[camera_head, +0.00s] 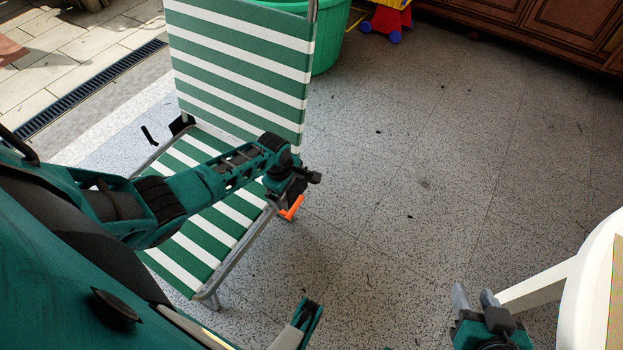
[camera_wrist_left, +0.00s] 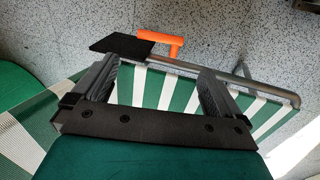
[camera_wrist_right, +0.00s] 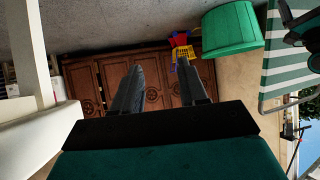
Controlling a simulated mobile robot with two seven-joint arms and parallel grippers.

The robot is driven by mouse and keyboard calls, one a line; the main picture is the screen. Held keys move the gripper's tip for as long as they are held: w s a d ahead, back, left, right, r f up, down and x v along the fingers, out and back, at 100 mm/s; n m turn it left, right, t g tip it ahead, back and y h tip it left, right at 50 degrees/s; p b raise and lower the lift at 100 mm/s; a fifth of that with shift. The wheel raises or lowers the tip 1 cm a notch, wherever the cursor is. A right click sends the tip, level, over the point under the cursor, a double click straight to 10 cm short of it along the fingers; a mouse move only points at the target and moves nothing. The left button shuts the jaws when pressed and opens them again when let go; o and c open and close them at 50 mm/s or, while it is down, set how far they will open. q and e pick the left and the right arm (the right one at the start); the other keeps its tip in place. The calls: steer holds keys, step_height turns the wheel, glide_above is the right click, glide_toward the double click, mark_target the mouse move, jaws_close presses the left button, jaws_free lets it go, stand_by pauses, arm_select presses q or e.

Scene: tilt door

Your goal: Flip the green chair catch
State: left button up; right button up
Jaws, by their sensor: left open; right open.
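The green and white striped folding chair (camera_head: 240,70) stands left of centre in the head view. Its orange catch (camera_head: 291,208) is at the side of the seat frame, near the back hinge. The catch also shows in the left wrist view (camera_wrist_left: 160,40), beside a black plate (camera_wrist_left: 120,45). My left gripper (camera_wrist_left: 158,66) is open and empty. Its fingers point toward the chair's side rail, with the catch just beyond the fingertips; I cannot tell whether they touch anything. In the head view its wrist partly covers the hinge. My right gripper (camera_head: 474,293) is open and empty, far from the chair.
A white table (camera_head: 590,290) stands at the right edge, close to my right gripper. A green tub (camera_head: 333,40) and a colourful toy (camera_head: 390,18) are behind the chair. Wooden cabinets (camera_head: 570,25) line the back right. The speckled floor between is clear.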

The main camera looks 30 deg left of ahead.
arm_select(q)
steer(key=b, duration=0.6)
glide_above(294, 207)
steer(key=s, duration=0.1)
step_height(294, 207, down, 8)
steer(key=f+b, duration=0.3)
steer(key=shift+w+f, duration=0.15)
steer(key=shift+w, duration=0.15)
steer(key=shift+w+f+b, duration=0.15)
steer(key=shift+f+b, duration=0.3)
steer(key=shift+f, duration=0.2)
arm_select(e)
step_height(294, 207, down, 7)
steer(key=a, duration=0.2)
steer(key=shift+w+r+y, duration=0.15)
steer(key=shift+w+y, duration=0.25)
steer(key=shift+w, duration=0.05)
steer(key=shift+a, duration=0.1)
arm_select(q)
steer(key=c, duration=1.2)
arm_select(e)
steer(key=shift+s, duration=0.2)
